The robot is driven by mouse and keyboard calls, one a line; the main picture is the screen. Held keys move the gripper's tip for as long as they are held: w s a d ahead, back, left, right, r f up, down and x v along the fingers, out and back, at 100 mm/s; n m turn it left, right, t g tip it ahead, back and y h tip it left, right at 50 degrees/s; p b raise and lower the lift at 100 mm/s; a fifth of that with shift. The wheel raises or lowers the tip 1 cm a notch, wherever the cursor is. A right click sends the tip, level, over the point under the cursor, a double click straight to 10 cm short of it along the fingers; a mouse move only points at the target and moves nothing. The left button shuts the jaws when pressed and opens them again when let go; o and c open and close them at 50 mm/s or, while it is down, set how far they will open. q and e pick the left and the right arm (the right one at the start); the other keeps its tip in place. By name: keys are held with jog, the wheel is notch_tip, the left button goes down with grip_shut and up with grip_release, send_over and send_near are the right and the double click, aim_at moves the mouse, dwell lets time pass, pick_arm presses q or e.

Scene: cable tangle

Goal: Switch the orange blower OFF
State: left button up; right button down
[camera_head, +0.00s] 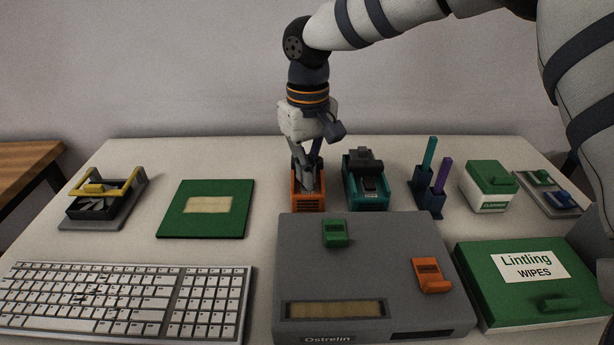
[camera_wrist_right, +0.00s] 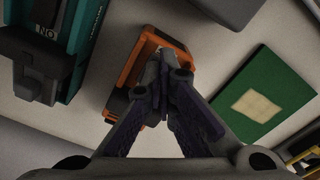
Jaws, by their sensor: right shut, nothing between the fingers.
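The orange blower (camera_head: 308,203) stands upright on the table behind the grey box, and it also shows in the right wrist view (camera_wrist_right: 130,62). My right gripper (camera_head: 309,188) points down at the blower from above, and its shut fingertips (camera_wrist_right: 160,75) overlap the blower's top in both views. The fingers hold nothing. They hide much of the blower's top, so I cannot tell its switch position or whether the fingertips touch it. My left gripper is not in view.
A teal device (camera_head: 365,197) with a black top stands close to the right of the blower. A grey box (camera_head: 375,255) lies in front. A green pad (camera_head: 180,222) lies to the left. Bare table lies between the pad and the blower.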

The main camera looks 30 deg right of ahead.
jog(key=shift+f, duration=0.2)
notch_tip(320, 180, up, 6)
jog(key=shift+f+p, duration=0.25)
jog(key=shift+p, duration=0.35)
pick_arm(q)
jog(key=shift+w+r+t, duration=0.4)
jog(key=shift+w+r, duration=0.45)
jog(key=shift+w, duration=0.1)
pick_arm(e)
jog(key=shift+r, duration=0.8)
